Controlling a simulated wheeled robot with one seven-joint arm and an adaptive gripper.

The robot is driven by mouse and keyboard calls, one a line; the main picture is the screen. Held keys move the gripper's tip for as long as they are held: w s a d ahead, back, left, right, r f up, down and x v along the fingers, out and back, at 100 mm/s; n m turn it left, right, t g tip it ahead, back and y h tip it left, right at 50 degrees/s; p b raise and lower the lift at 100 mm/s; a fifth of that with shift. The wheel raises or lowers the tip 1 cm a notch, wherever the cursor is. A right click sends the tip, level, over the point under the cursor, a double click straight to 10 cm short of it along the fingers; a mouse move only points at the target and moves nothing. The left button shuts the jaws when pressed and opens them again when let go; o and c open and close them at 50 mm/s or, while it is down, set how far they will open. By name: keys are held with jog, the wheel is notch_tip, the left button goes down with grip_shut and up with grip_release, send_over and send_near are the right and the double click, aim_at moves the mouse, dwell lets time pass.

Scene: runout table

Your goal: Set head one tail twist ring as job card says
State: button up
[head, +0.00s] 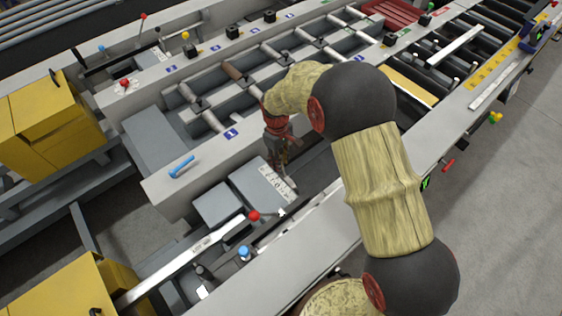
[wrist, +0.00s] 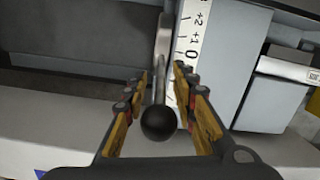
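My gripper (head: 284,168) is above a grey block with a white scale plate (head: 277,182) at the middle of the machine. In the wrist view my gripper (wrist: 160,75) has its fingers apart. A black ball knob (wrist: 158,123) on a thin rod lies between the fingers, with gaps visible on both sides. The white scale (wrist: 190,40) with marks +2, +1 and 0 is just beyond, to the right of the rod. I cannot make out which part is the twist ring. No readable job card shows.
A red-knobbed lever (head: 254,216) and a blue knob (head: 244,252) stand to the lower left of the scale. A blue handle (head: 181,167) is on the ledge at left. Yellow cabinets (head: 50,125) line the left. Rollers (head: 233,72) lie behind my gripper. Grey floor is open at right.

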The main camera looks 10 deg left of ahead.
jog(key=shift+s, duration=0.1)
jog(key=r, duration=0.8)
jog(key=w+a+r, duration=0.1)
jog(key=r, duration=0.3)
